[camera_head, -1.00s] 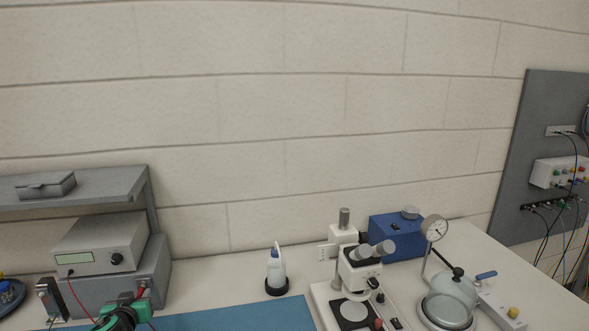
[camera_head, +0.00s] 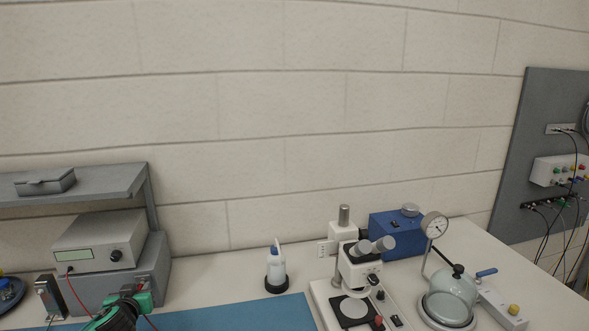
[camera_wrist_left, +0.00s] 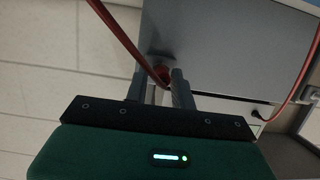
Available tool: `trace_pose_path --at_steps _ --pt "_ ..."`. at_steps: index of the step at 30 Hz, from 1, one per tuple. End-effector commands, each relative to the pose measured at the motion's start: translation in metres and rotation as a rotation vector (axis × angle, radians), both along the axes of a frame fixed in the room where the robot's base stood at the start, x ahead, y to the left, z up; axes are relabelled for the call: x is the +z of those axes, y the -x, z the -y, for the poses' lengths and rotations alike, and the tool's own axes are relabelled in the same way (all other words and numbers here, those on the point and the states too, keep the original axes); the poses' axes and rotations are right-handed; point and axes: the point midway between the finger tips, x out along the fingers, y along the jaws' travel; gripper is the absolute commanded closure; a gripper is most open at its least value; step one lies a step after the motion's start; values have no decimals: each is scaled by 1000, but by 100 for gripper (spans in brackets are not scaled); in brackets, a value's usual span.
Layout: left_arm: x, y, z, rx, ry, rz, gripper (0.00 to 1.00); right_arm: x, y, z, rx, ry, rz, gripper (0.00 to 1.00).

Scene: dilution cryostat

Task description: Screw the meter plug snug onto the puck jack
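My left gripper (camera_head: 133,292) is at the front right of the grey box under the meter, at the lower left of the head view. In the left wrist view its two fingers (camera_wrist_left: 160,85) stand a short gap apart. A red plug end with a red cable (camera_wrist_left: 163,74) shows between or just behind them, close to the grey box's face (camera_wrist_left: 225,50). I cannot tell whether the fingers press on it or whether it is seated. The meter (camera_head: 98,243) has a red lead on its front. I cannot make out the puck jack. My right gripper is out of view.
A grey shelf (camera_head: 110,180) with a small case (camera_head: 45,182) hangs over the meter. A blue mat (camera_head: 240,314) lies right of the gripper. A bottle (camera_head: 276,268), a microscope (camera_head: 355,275) and a pressure pot (camera_head: 450,295) stand farther right.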

Motion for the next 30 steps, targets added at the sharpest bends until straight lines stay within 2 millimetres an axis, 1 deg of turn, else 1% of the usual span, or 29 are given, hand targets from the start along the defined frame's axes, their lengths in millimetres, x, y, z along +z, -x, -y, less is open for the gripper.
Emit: trace_pose_path --at_steps 1,3,4,14,30 --pt "0 0 0 0 0 0 85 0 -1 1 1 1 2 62" --pt "0 0 0 0 0 0 99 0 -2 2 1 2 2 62" --pt "0 0 0 0 0 0 100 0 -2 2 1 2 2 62" --pt "0 2 1 -1 -1 0 100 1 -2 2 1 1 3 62" --pt "0 16 4 0 -1 -1 100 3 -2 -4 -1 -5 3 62"
